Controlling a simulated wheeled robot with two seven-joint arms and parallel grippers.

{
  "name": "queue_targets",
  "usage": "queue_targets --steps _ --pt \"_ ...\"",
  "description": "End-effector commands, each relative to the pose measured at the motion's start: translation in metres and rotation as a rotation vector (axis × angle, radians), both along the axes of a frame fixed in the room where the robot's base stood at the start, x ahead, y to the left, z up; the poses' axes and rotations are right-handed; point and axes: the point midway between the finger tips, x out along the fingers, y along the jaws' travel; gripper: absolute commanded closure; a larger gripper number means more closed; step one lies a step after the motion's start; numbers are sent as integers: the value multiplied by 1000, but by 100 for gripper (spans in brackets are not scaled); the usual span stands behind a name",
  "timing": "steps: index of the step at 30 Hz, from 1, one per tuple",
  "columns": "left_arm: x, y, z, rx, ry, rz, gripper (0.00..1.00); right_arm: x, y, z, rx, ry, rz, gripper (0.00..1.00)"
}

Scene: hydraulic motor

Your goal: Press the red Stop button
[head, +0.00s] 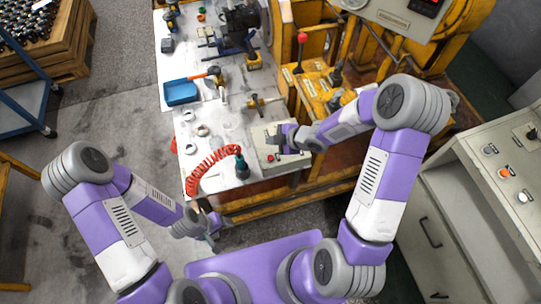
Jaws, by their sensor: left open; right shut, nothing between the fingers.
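A pale grey box (262,163) sits at the near right corner of the white worktable, with a small red button (271,157) on its top. I cannot read a label on it. My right gripper (277,140) is shut and empty, over the far part of this box, just beyond the red button in the picture. It hides part of the box top, and I cannot tell whether it touches it. My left gripper (211,232) is open and empty, low beside the table's near edge, away from the box.
A yellow machine (315,85) with a red-knobbed lever (302,38) stands behind. A grey control cabinet (478,190) with several buttons stands at the right.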

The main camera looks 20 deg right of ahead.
Motion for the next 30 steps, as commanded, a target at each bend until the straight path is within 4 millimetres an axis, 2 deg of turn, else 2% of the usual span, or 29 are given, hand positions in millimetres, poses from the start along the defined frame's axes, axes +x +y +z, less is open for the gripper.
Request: queue_targets --steps 6,11,24,30 --pt "0 0 -2 0 0 0 36 0 0 -3 1 2 -2 100" --pt "0 0 -12 0 0 0 36 0 0 -13 2 3 -2 100" --pt "0 0 -66 0 0 0 36 0 1 -73 3 3 -2 100" --pt "0 0 -81 0 0 0 36 0 0 -88 2 3 -3 100"
